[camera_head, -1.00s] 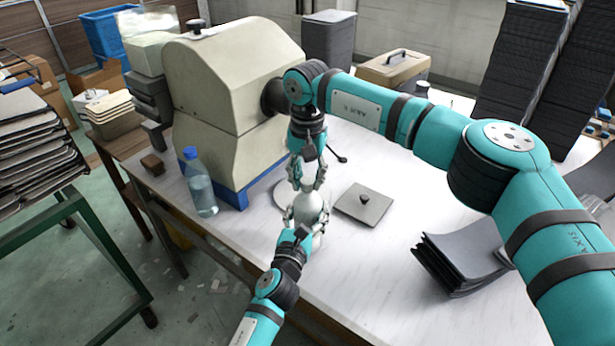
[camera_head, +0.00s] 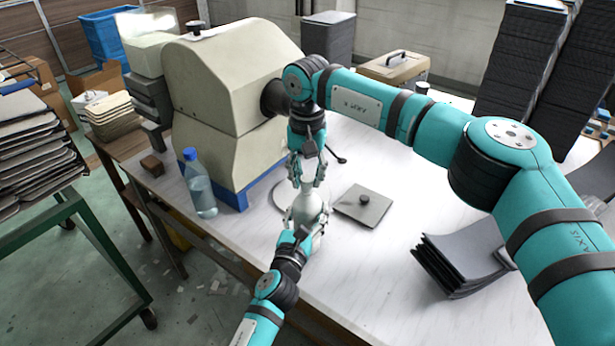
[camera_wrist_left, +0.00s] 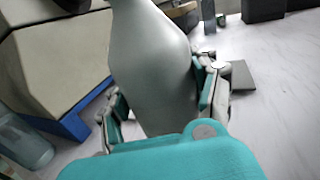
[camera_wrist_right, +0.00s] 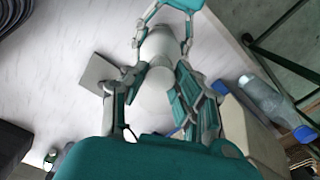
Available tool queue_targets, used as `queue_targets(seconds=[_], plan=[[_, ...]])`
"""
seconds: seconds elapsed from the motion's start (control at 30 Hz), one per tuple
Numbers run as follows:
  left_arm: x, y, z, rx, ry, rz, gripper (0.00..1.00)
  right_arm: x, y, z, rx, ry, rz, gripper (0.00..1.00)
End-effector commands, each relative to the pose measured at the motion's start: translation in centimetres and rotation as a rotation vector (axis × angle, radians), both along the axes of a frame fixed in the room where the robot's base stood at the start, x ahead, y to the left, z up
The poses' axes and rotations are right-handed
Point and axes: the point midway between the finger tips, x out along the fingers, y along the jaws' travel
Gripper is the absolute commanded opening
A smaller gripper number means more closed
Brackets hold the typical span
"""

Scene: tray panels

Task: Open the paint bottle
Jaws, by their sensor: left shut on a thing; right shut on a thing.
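The paint bottle (camera_head: 307,205) is pale grey-white, with a wide body and a narrow neck, and stands near the table's front edge. My left gripper (camera_head: 303,222) is shut around its body; the left wrist view shows the body (camera_wrist_left: 152,70) between the fingers. My right gripper (camera_head: 308,172) comes from above and is shut on the bottle's top. In the right wrist view the pale top (camera_wrist_right: 157,82) lies between the fingers. The fingers hide part of it, and I cannot tell whether the cap has turned.
A clear water bottle with a blue cap (camera_head: 200,185) stands to the left, beside a large beige machine (camera_head: 215,110) on a blue base. Dark panels (camera_head: 465,265) lie farther right. White tabletop between is free.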

Motion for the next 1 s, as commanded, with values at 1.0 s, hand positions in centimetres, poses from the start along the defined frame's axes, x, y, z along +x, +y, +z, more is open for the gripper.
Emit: queue_targets(seconds=[1.0], plan=[[0.0, 0.0, 0.0, -0.001, 0.0, -0.001, 0.0, 0.0, 0.0, 4.6, 0.001, -0.002, -0.001, 0.0]])
